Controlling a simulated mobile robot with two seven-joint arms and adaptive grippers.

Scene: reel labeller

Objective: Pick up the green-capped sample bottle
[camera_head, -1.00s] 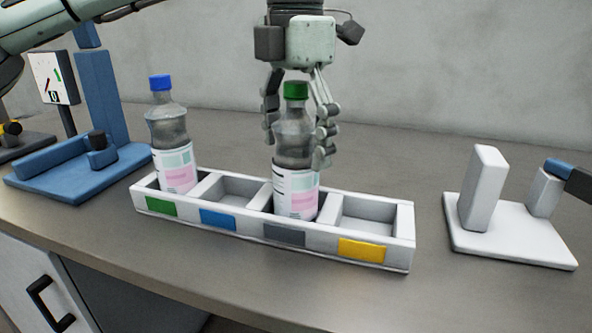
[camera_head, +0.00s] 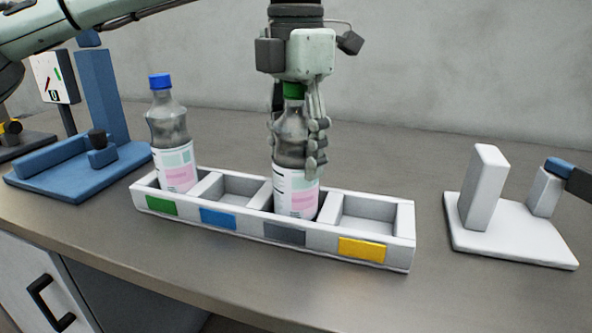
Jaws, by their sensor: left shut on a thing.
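The green-capped sample bottle (camera_head: 295,190) stands upright in the grey-marked compartment of the white rack (camera_head: 335,246). It is clear, with a white and pink label. My left gripper (camera_head: 299,142) comes down from above and is shut on the bottle's upper body, its fingers on either side. The green cap shows just under the palm, partly hidden. A blue-capped bottle (camera_head: 174,165) stands in the green-marked compartment at the rack's left end. My right gripper is not in view.
The blue-marked and yellow-marked compartments are empty. A blue stand (camera_head: 75,172) is on the left of the counter, with a small display panel (camera_head: 52,77) behind it. A white fixture (camera_head: 510,238) stands at right. The counter behind the rack is clear.

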